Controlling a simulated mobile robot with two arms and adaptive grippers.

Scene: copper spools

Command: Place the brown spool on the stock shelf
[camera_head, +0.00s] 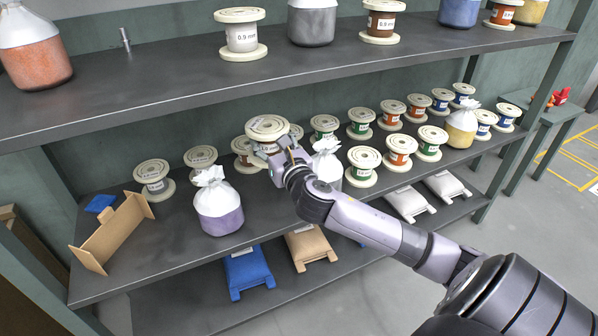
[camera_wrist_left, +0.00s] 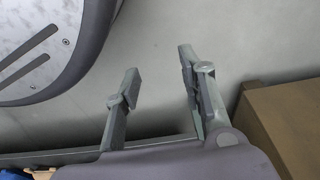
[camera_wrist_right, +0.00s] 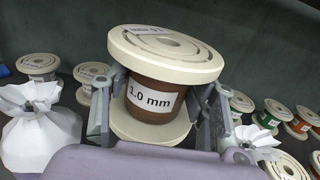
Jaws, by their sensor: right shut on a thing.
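The brown spool (camera_wrist_right: 150,97) has cream flanges and a white label reading 1.0 mm. My right gripper (camera_wrist_right: 160,100) is shut on it, with a finger on each side between the flanges, and the spool is slightly tilted. In the head view the held spool (camera_head: 267,128) and my right gripper (camera_head: 280,150) are over the middle shelf of the stock shelf (camera_head: 185,225); whether the spool touches the shelf is unclear. My left gripper (camera_wrist_left: 158,95) is open and empty above the grey floor; it is not in the head view.
White and silver spools (camera_head: 153,178) stand left of the held spool, with several green, orange and blue ones to the right. Tied bags (camera_head: 218,205) stand close by. A cardboard divider (camera_head: 110,235) is at the left end. The upper shelf (camera_head: 150,85) overhangs.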

